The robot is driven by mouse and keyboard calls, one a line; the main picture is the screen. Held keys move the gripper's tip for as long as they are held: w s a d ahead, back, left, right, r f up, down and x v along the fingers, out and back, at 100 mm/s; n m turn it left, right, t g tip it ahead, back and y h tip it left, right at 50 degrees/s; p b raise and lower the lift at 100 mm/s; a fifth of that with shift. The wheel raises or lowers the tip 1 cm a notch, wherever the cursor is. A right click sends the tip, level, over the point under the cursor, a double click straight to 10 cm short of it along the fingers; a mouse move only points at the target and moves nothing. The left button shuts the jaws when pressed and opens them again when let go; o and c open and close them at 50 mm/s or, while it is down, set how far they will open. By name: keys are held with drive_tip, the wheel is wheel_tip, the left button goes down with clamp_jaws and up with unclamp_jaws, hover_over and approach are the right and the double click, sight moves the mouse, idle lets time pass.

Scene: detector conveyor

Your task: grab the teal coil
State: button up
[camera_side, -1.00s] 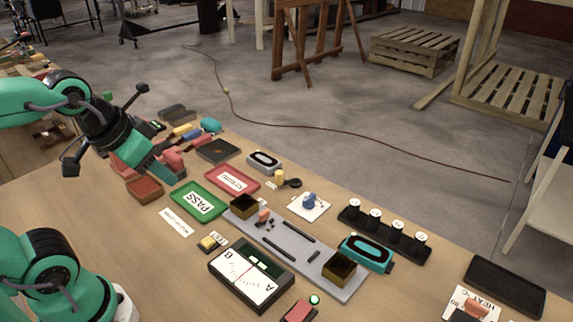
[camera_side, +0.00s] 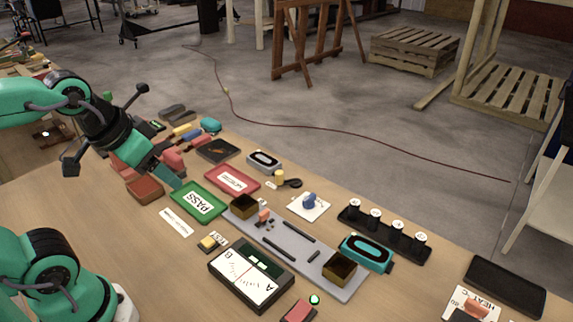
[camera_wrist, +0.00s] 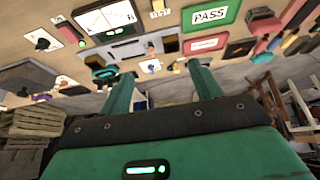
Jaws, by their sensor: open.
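The teal coil (camera_side: 366,252) is a flat oval ring with a dark band around its opening. In the side view it lies at the right end of the grey conveyor strip, beside a brass-coloured open box (camera_side: 340,268). It also seems to show in the wrist view (camera_wrist: 105,73), small and to the left. My gripper (camera_side: 172,175) is open and empty at the left, above the table near the green PASS tray, far from the coil. In the wrist view my two teal fingers (camera_wrist: 160,70) stand apart with nothing between them.
A meter box (camera_side: 251,276) stands in front. A black rack with several round-topped pegs (camera_side: 384,234) stands behind the coil. A grey coil (camera_side: 264,160) lies farther back.

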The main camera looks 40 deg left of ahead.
drive_tip(key=shift+w+r, duration=0.1)
drive_tip(key=m+g, duration=0.6)
drive_tip(key=m, duration=1.1)
hover_over(349, 240)
drive_tip(key=f, duration=1.6)
drive_tip(key=shift+w, duration=0.25)
drive_tip(key=shift+s+f, duration=0.2)
drive_tip(key=shift+f, duration=3.65)
drive_tip(key=c, duration=0.9)
